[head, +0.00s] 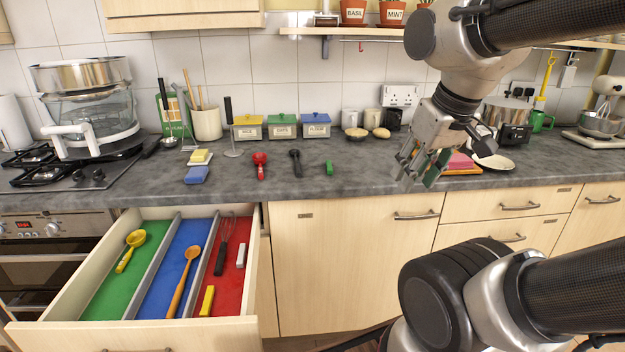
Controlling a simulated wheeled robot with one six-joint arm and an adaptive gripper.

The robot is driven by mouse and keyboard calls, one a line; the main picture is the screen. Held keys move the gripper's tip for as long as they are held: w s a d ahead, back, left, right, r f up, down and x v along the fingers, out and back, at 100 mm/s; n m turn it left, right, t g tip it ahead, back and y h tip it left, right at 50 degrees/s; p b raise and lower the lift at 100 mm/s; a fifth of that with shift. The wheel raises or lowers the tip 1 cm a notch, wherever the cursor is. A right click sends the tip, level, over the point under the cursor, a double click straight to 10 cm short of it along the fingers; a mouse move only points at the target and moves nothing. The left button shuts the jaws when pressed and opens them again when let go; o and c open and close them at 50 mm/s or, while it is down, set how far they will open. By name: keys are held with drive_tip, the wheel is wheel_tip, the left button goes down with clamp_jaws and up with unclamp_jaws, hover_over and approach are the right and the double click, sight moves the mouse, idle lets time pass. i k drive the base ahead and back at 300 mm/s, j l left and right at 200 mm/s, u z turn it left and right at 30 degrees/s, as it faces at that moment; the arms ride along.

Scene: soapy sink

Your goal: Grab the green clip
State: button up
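A small green clip (329,168) stands on the grey worktop, right of the dark-handled utensil and near the middle of the head view. My gripper (419,172) hangs to the right of the clip, pointing down over the front part of the worktop. Its fingers look spread apart, with clear space between them and the clip. A dark green strip shows at the right finger; I cannot tell whether it is part of the gripper or something behind it.
A red scoop (260,164) and a dark utensil (296,162) lie left of the clip. An open drawer (130,333) juts out at lower left. The worktop between clip and gripper is bare.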

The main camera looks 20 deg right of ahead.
sight(329, 165)
drive_tip(key=i+l, duration=0.15)
drive_tip(key=l, duration=0.15)
drive_tip(key=i+l, duration=0.1)
drive_tip(key=l, duration=0.2)
drive_tip(key=i+l, duration=0.15)
drive_tip(key=l, duration=0.2)
drive_tip(key=i+l+u, duration=0.15)
drive_tip(key=u, duration=0.2)
drive_tip(key=i+l+u, duration=0.15)
drive_tip(key=u, duration=0.25)
drive_tip(key=i+l+u, duration=0.1)
drive_tip(key=l+u, duration=0.25)
drive_tip(key=j, duration=0.1)
